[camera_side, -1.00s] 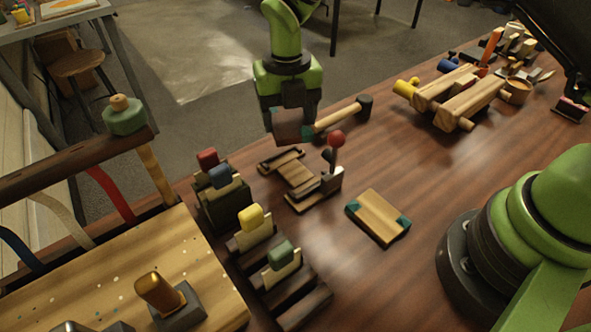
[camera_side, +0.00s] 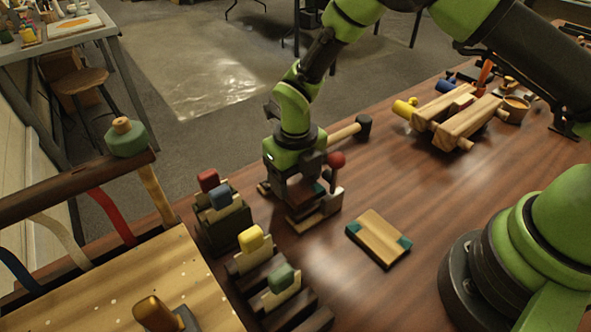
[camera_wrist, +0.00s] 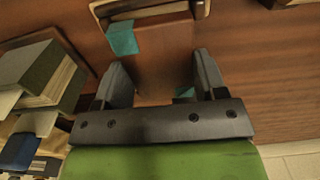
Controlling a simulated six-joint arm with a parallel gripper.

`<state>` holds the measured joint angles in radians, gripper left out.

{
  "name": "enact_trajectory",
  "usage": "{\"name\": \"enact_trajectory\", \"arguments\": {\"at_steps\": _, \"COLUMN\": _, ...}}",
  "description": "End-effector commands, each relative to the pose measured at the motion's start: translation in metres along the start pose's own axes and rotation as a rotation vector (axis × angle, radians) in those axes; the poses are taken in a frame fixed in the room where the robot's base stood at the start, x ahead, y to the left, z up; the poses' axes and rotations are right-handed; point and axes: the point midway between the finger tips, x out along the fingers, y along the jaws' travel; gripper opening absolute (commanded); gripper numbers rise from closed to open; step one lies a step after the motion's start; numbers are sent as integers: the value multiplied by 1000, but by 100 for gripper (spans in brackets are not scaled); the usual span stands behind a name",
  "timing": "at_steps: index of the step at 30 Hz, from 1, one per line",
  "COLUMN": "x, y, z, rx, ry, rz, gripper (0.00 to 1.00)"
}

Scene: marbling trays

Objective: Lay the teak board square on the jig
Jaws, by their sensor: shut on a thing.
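My gripper (camera_side: 300,197) is low over the jig (camera_side: 322,212), shut on the teak board. In the wrist view the reddish-brown board (camera_wrist: 165,60) with teal corner patches lies between the two fingers (camera_wrist: 160,82). In the side view the gripper hides most of the board; only a small teal bit (camera_side: 318,188) shows. The jig has a wooden bed, dark parts and a red-knobbed lever (camera_side: 336,160) on its right. Part of it shows at the wrist view's top edge (camera_wrist: 150,9). I cannot tell whether the board touches the jig or is square.
A paler board with teal corners (camera_side: 378,238) lies on the table to the right. Blocks with red, blue, yellow and green tops (camera_side: 250,240) stand at the left. A mallet (camera_side: 348,131) lies behind my gripper. The table's middle right is clear.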

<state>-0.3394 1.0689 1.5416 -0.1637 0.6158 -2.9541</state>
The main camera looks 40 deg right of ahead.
Motion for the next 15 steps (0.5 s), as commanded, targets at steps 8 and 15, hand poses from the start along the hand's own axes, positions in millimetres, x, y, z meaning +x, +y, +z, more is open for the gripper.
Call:
{"name": "enact_trajectory", "arguments": {"at_steps": 8, "x": 4, "y": 0, "z": 0, "rx": 1, "ry": 1, "rz": 0, "gripper": 38}}
{"name": "enact_trajectory", "arguments": {"at_steps": 15, "x": 11, "y": 0, "z": 0, "rx": 0, "ry": 1, "rz": -1, "gripper": 38}}
